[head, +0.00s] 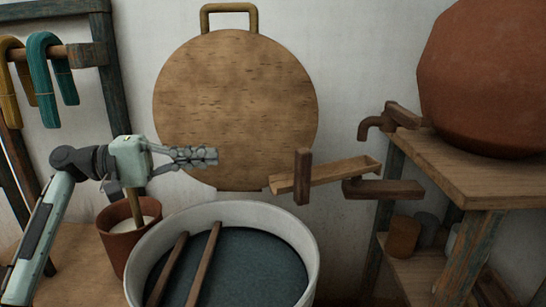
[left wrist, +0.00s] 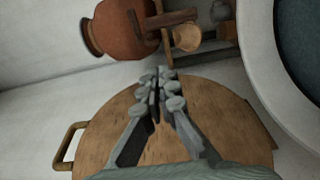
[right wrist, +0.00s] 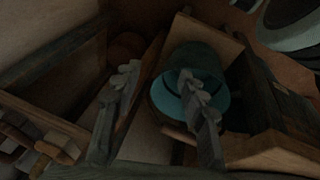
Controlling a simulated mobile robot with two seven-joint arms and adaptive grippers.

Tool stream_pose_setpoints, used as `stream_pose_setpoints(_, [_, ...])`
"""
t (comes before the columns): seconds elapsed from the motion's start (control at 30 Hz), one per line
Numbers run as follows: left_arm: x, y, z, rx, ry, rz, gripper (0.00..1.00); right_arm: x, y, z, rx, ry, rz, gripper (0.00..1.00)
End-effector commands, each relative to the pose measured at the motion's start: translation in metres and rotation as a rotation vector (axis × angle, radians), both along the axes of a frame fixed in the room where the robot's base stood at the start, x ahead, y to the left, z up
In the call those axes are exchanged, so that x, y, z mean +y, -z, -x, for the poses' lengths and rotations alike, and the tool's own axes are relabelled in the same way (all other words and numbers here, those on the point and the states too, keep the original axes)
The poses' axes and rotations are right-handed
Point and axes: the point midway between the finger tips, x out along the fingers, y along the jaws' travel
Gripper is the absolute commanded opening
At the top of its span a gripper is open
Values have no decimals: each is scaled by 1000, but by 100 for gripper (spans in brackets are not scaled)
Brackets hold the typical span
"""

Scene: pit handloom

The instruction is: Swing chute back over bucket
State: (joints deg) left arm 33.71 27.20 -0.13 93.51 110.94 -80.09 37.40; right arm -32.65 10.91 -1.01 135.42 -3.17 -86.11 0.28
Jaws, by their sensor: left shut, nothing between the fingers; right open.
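The wooden chute (head: 345,171) is a shallow trough on a dark bracket (head: 385,188) by the shelf. It slants down to the left, with an upright dark wooden piece (head: 303,178) near its lower end. That end appears just above and behind the bucket's far right rim; I cannot tell how far it overhangs. The pale bucket (head: 311,262) holds dark blue liquid. My left gripper (head: 213,157) is shut and empty, above the bucket's far left side and left of the chute, apart from it. My right gripper (right wrist: 160,85) is open and empty, outside the head view.
Two dark sticks (head: 205,265) lie across the bucket. A round wooden lid (head: 235,110) stands against the wall behind. A large clay pot (head: 490,80) with a spout sits on the right shelf (head: 470,183). A small clay pot (head: 115,245) stands left of the bucket.

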Motion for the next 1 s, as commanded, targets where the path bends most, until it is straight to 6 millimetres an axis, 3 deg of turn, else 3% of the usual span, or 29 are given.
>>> stream_pose_setpoints(0.27, [-28,-2,-4,0,3,2,0,0,1,-1,-1,-2,-3,42])
stream_pose_setpoints(0.63, [-104,-2,-16,0,3,2,0,1,21,-12,1,-7,-12,42])
stream_pose_setpoints(0.8, [-123,0,-1,0,2,0,0,1,32,-13,8,-6,-18,42])
stream_pose_setpoints(1.0, [-131,0,5,0,0,1,0,2,38,-16,5,-5,-23,42])
